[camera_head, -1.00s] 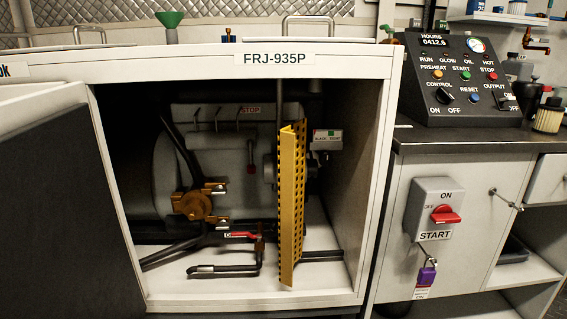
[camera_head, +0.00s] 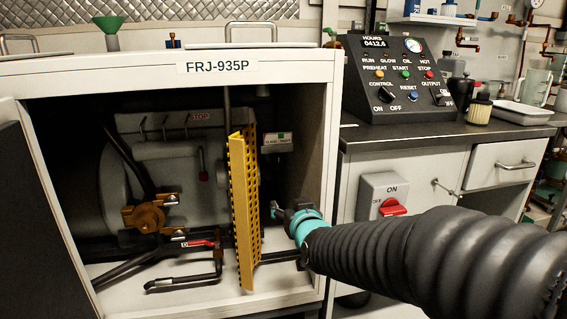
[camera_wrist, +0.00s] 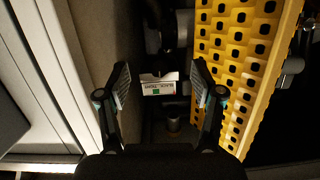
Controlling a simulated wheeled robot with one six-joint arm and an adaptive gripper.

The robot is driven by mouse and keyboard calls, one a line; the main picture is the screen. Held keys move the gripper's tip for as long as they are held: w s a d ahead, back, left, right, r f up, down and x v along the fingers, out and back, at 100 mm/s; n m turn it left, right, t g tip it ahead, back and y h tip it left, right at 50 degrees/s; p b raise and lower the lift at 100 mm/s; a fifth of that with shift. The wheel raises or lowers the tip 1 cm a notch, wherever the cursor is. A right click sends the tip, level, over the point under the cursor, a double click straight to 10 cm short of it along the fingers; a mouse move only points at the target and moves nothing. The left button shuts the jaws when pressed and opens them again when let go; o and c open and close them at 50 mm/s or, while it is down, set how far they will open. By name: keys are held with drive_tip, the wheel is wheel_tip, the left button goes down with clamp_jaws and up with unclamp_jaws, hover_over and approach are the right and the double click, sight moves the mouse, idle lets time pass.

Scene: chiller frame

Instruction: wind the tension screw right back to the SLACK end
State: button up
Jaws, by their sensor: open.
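The SLACK–TIGHT label plate (camera_head: 277,142) with a small green mark sits inside the cabinet, to the right of the yellow perforated guard (camera_head: 242,205). In the wrist view the plate (camera_wrist: 160,88) appears upside down, framed between my fingertips. A dim round metal part (camera_wrist: 173,122) shows below it there; I cannot tell if it is the tension screw. My gripper (camera_head: 280,208) is at the cabinet opening, right of the guard and below the plate. In the wrist view my gripper (camera_wrist: 160,80) is open and empty, its fingers apart on either side.
The yellow guard (camera_wrist: 245,70) stands close beside my right finger in the wrist view. The pale cabinet wall (camera_wrist: 85,60) is on the left. The control panel (camera_head: 405,80) stands outside, right.

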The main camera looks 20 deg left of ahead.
sight(279, 162)
wheel_tip(279, 162, up, 5)
drive_tip(key=w+t+y, duration=0.1)
drive_tip(key=w+t, duration=0.1)
drive_tip(key=p+x, duration=0.1)
drive_tip(key=x, duration=1.2)
drive_tip(key=shift+a+r+p, duration=0.15)
drive_tip(key=shift+a+p, duration=0.15)
drive_tip(key=shift+p, duration=0.1)
drive_tip(key=c, duration=1.1)
drive_tip(key=shift+b, duration=0.55)
drive_tip(key=shift+f+m+b, duration=0.25)
drive_tip(key=shift+m+b, duration=0.45)
drive_tip(key=shift+b, duration=0.4)
drive_tip(key=shift+r+m+b, duration=0.3)
drive_tip(key=shift+m+b, duration=0.15)
drive_tip(key=shift+m, duration=0.05)
